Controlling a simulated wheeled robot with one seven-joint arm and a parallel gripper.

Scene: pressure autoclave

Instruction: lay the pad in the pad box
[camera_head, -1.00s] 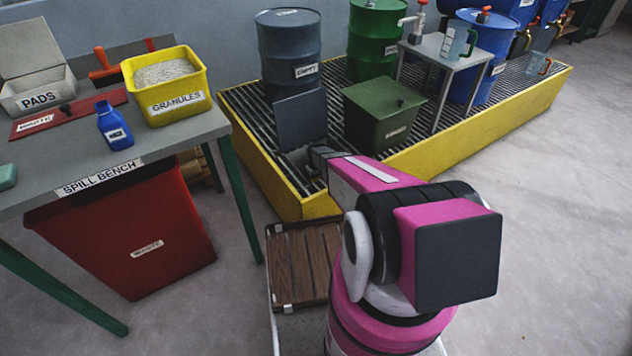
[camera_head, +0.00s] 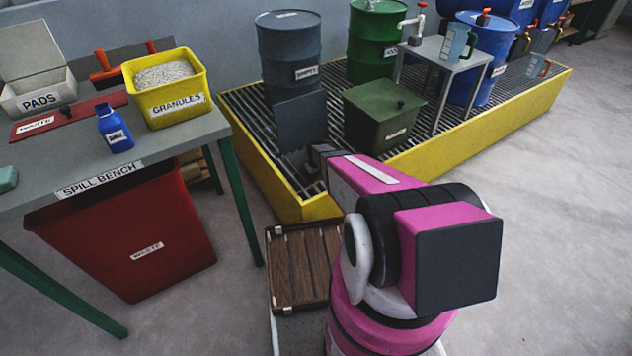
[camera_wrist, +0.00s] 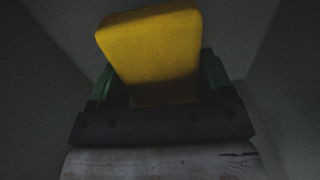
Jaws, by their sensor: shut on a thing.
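The pad box (camera_head: 38,95), a pale box labelled PADS, stands at the back left of the spill bench in the head view. Its lid is raised at the back, and its inside is mostly out of sight. In the dark wrist view, my gripper (camera_wrist: 158,82) is shut on a yellow pad (camera_wrist: 152,45), with a green finger on each side. The pad sticks out beyond the fingers and looks slightly tilted. The head view does not clearly show the gripper or the held pad; my arm reaches toward the drip pallet, away from the pad box.
The spill bench (camera_head: 190,130) also holds a yellow granules tub (camera_head: 165,95), a blue bottle (camera_head: 115,130), a red lid-like panel (camera_head: 70,115) and a teal block (camera_head: 7,179). A grey drum (camera_head: 290,55) and dark green bin (camera_head: 385,115) stand on the yellow-edged pallet (camera_head: 480,125).

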